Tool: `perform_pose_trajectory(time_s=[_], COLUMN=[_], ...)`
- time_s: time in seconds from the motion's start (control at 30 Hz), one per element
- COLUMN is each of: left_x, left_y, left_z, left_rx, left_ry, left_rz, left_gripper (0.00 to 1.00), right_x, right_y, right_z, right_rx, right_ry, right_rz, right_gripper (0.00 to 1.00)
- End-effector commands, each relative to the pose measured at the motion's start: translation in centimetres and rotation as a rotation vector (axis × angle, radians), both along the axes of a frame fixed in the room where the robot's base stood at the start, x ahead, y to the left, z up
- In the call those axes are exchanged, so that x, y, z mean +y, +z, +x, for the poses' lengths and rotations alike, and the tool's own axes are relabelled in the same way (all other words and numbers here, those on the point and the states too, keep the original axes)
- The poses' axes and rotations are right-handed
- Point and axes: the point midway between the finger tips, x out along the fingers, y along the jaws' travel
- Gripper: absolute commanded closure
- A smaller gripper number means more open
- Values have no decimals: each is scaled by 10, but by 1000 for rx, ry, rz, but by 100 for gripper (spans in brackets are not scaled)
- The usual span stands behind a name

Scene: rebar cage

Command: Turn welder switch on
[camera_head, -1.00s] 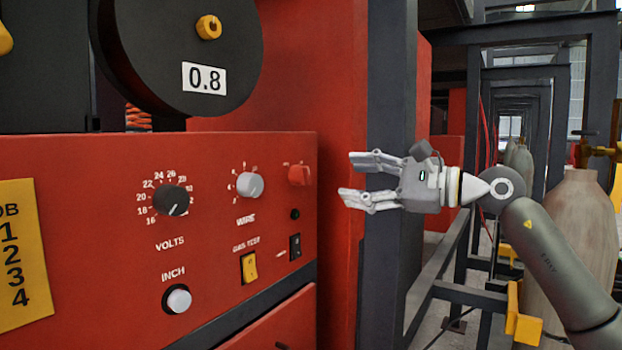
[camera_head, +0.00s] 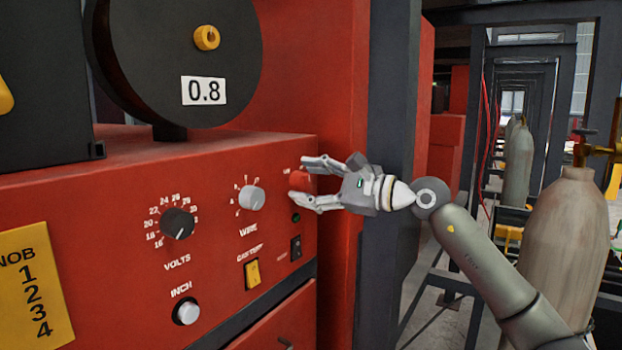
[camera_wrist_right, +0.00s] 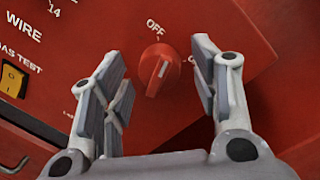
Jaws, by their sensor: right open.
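The welder's red rotary switch (camera_head: 298,181) sits at the upper right of the red front panel. My right gripper (camera_head: 303,183) is open at the panel, with one finger above and one below the switch. In the wrist view the right gripper (camera_wrist_right: 159,62) has its fingers on either side of the switch, with gaps visible. My left gripper is out of view.
The panel also carries the volts knob (camera_head: 177,223), wire knob (camera_head: 252,197), yellow gas test switch (camera_head: 252,273), inch button (camera_head: 187,312) and a black rocker switch (camera_head: 296,247). A dark post (camera_head: 393,150) stands behind my wrist. Gas cylinders (camera_head: 565,240) stand at right.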

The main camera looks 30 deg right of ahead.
Motion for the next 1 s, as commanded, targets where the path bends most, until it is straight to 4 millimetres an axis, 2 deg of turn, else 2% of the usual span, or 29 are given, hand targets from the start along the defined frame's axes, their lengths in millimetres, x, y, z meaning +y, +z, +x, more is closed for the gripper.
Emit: perform_pose_trajectory(time_s=[0.17, 0.53, 0.77, 1.0], left_x=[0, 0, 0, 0], left_y=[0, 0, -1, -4], left_z=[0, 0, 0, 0], left_rx=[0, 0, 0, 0], left_ry=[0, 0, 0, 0], left_rz=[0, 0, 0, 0], left_gripper=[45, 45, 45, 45], right_x=[0, 0, 0, 0], right_y=[0, 0, 0, -2], right_z=[0, 0, 0, 0], right_rx=[0, 0, 7, 47], right_ry=[0, 0, 0, 2], right_rz=[0, 1, 16, 111], right_gripper=[45, 91, 91, 91])
